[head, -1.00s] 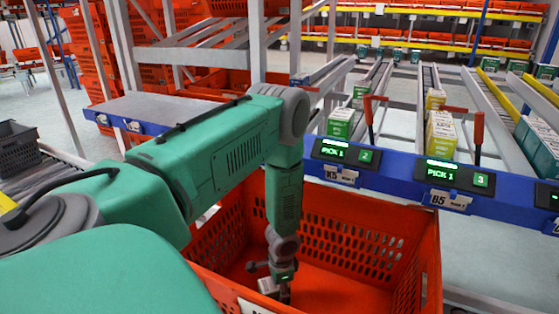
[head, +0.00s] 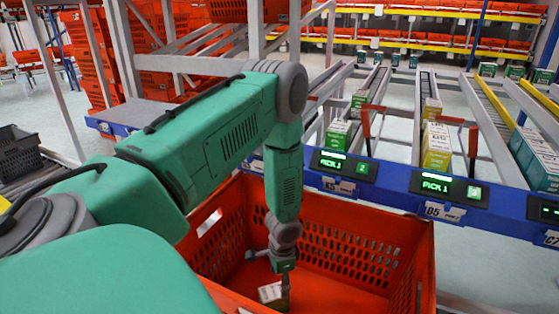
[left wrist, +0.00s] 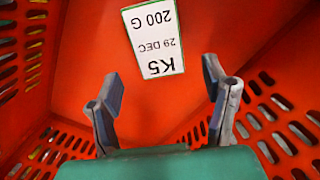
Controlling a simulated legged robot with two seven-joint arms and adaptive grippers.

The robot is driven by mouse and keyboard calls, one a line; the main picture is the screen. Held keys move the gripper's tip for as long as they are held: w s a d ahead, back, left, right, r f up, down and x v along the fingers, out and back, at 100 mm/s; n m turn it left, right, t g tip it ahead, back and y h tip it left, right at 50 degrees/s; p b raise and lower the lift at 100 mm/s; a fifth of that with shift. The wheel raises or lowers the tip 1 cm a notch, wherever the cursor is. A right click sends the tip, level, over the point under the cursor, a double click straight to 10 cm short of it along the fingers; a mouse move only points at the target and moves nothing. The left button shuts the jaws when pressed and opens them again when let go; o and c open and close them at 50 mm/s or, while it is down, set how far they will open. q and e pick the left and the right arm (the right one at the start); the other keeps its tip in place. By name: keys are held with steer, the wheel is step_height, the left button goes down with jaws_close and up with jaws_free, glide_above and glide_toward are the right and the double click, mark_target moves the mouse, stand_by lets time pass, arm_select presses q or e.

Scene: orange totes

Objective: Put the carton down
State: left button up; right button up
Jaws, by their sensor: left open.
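The carton (head: 272,293) is a small pale box lying on the floor of the orange tote (head: 350,225). In the left wrist view its white face (left wrist: 155,38), printed K5, 200 G and 29 DEC, lies beyond the fingertips. My left gripper (head: 268,270) points down inside the tote, just above the carton. Its two fingers (left wrist: 160,68) are spread, with nothing between them, and the carton looks clear of them. My right gripper is not in view.
A blue rail (head: 390,190) with lit pick displays (head: 345,163) runs behind the tote. Flow lanes behind it hold green cartons (head: 338,133) and yellow cartons (head: 437,145). A dark grey crate (head: 18,150) stands at far left. The tote floor right of the gripper is bare.

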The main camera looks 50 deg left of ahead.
arm_select(q)
step_height(320, 180, up, 4)
steer(key=shift+w+r+p, duration=0.1)
steer(key=shift+r+p, duration=0.05)
steer(key=shift+p, duration=0.45)
